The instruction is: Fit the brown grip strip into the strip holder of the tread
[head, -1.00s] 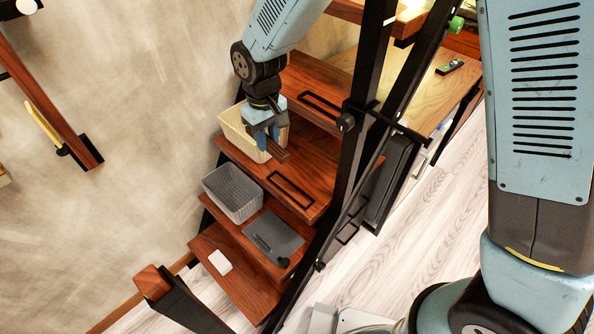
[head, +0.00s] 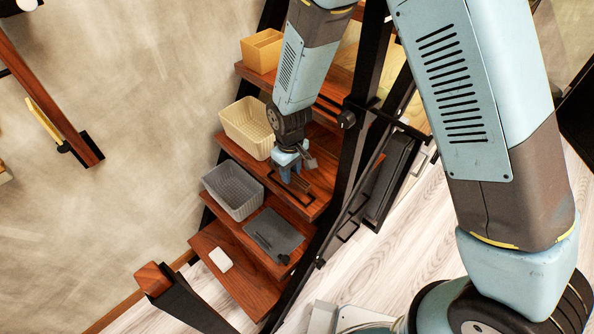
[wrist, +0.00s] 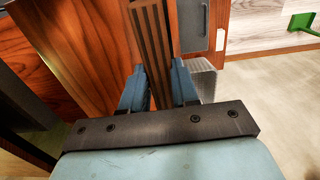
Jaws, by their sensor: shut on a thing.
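The brown grip strip (wrist: 152,45) is long and grooved, and runs away from me between the two blue fingers in the wrist view. My gripper (wrist: 158,82) is shut on it. In the head view my gripper (head: 290,177) is low over a wooden tread (head: 262,168). The strip holder (head: 308,199), a thin black rectangular frame, lies on that tread, partly hidden behind my gripper. The strip is over or very near the holder. I cannot tell whether they touch.
A cream basket (head: 240,125) stands on the tread's left end. A white block (head: 220,260) lies lower. A black stair post (head: 364,90) rises close to the right of my arm.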

